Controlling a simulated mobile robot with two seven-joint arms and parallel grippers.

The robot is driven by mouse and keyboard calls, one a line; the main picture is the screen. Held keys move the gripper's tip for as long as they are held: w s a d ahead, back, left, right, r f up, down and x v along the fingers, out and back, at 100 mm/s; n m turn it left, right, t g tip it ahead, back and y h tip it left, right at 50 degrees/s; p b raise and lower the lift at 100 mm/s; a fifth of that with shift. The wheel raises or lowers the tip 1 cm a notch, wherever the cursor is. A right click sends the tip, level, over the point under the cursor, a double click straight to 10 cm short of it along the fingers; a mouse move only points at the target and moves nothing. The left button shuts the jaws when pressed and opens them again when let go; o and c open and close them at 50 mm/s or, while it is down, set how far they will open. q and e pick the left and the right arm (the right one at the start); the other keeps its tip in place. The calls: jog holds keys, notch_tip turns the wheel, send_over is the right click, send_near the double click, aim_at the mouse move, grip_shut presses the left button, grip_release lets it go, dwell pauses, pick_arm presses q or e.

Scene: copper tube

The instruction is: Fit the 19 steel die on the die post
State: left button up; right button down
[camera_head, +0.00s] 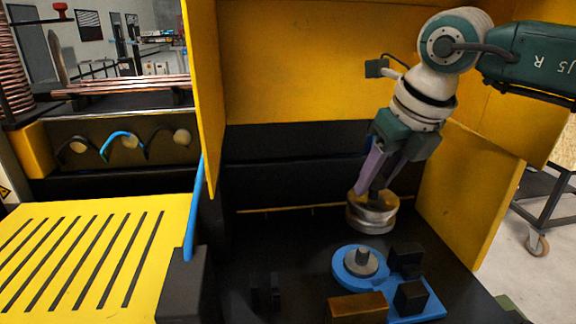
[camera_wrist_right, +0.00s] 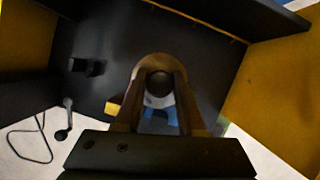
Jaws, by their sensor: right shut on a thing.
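The steel die (camera_head: 372,218), a round grooved metal disc with a brass-coloured top, hangs in the air in the head view. My right gripper (camera_head: 377,190) is shut on it from above. In the right wrist view the die (camera_wrist_right: 153,64) shows between the two fingers, with a dark round centre. The grey die post (camera_head: 361,258) stands upright on a round blue base (camera_head: 345,274). The die is above and slightly beyond the post, apart from it. The number on the die cannot be read. My left gripper is not in view.
Black blocks (camera_head: 411,297) and a brown block (camera_head: 357,307) stand close to the post. Yellow panels (camera_head: 470,190) enclose the dark work surface at the back and sides. A slotted yellow table (camera_head: 90,250) lies at the left.

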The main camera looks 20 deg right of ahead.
aim_at(377, 199)
jog(key=shift+r, duration=0.15)
jog(key=shift+f+b, duration=0.25)
jog(key=shift+b, duration=0.05)
jog(key=shift+f+b, duration=2.3)
jog(key=shift+f, duration=0.35)
jog(key=shift+f+b, duration=0.8)
jog(key=shift+b, duration=0.15)
jog(key=shift+f+b, duration=1.05)
jog(key=shift+f, duration=0.15)
